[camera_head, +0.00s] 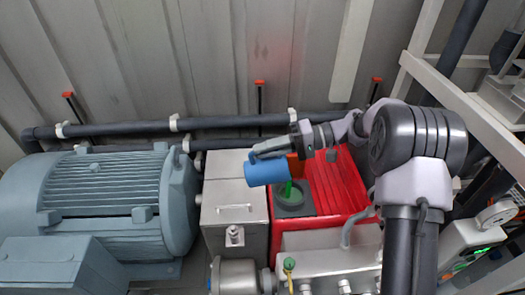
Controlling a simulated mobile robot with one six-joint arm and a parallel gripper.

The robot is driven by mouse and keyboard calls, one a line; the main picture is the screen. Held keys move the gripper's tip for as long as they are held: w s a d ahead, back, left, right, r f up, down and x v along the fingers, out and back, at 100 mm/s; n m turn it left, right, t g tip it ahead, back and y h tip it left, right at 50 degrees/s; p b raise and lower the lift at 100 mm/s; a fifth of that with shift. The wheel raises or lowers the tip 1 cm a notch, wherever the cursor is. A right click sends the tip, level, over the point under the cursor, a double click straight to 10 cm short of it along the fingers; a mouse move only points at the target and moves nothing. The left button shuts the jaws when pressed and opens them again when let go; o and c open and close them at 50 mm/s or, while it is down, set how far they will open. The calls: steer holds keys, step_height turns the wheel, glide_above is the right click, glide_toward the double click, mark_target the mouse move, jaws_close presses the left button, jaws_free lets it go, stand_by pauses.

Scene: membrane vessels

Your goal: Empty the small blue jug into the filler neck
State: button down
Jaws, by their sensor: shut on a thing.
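The small blue jug (264,172) hangs in the air near the middle of the head view, tipped far over onto its side. My gripper (283,145) comes in from the right and is shut on the jug at its upper side; the fingertips are small and hard to make out. The filler neck (291,201) is a round dark opening with a greenish rim on a grey plate, below and right of the jug. A bright green streak (288,187) shows between the jug's right end and the neck. The jug's inside is hidden.
The neck's plate sits on a red ribbed housing (335,190). A steel box (233,212) stands left of it, and a large grey motor (100,205) fills the left. An orange part (296,166) is behind the jug. Dark pipes run along the back wall; a white frame stands right.

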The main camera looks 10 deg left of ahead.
mark_target(277, 158)
steer(key=shift+w+d+f+y+b, duration=0.2)
steer(key=shift+d+f+y+b, duration=0.15)
steer(key=shift+d+y+b, duration=0.35)
steer(key=shift+d+b, duration=0.3)
steer(key=shift+d, duration=0.15)
steer(key=shift+w+d+f+y+b, duration=0.1)
steer(key=shift+d+f+y+b, duration=0.2)
steer(key=shift+b, duration=0.4)
steer(key=shift+w+d+r+g+y+b, duration=0.15)
steer(key=shift+d+g+y+b, duration=0.15)
steer(key=shift+d+y+b, duration=0.6)
steer(key=shift+a, duration=0.2)
stand_by(0.5)
